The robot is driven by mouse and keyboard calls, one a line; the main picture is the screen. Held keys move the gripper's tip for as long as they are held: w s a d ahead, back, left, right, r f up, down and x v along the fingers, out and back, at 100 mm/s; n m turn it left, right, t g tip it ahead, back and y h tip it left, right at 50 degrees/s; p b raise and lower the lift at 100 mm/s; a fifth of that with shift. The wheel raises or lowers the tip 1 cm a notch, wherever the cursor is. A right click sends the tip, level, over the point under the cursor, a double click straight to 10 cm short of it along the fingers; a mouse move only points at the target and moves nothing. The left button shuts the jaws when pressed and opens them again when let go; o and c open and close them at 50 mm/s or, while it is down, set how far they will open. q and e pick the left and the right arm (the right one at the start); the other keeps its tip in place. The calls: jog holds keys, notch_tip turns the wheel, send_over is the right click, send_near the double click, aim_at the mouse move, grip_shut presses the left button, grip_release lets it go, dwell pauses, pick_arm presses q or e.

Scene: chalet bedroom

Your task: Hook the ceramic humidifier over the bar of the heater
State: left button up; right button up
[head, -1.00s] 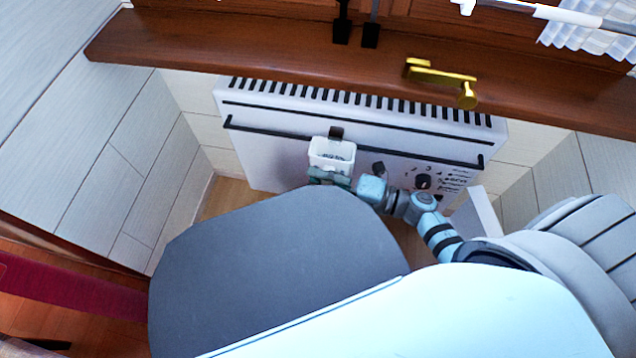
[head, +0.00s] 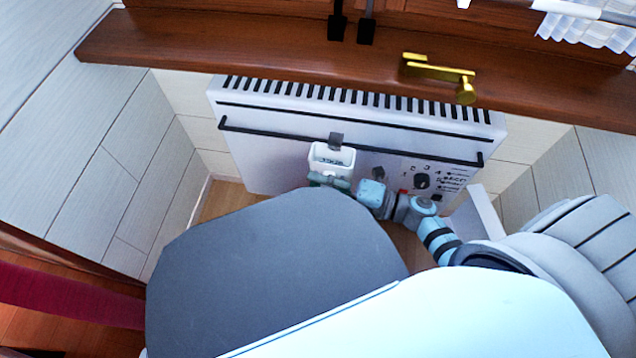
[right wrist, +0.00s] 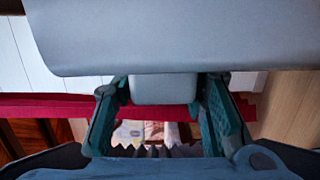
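The white ceramic humidifier (head: 322,167) is an upright open-topped box in front of the heater (head: 260,165), with a grey hook tab (head: 336,139) at its back. The tab overlaps the heater's dark bar (head: 270,132) in the head view; I cannot tell whether it is hooked over it or in front of it. My right gripper (head: 329,181) is at the humidifier's lower front. In the right wrist view its fingers (right wrist: 165,95) are on both sides of a pale block under the humidifier's large grey body (right wrist: 160,40). My left gripper is out of view.
A wooden sill (head: 230,55) with a brass handle (head: 440,74) overhangs the heater. Control knobs (head: 421,181) are right of the humidifier. A white upright panel (head: 478,212) stands near my right arm. Pale panelled walls close in both sides.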

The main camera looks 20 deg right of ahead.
jog(key=o, duration=0.3)
jog(key=shift+w, duration=0.1)
jog(key=shift+o, duration=0.2)
jog(key=shift+s+d+f, duration=0.1)
jog(key=shift+s+d, duration=0.1)
jog(key=shift+s, duration=0.1)
jog(key=v, duration=1.1)
jog(key=shift+d, duration=0.25)
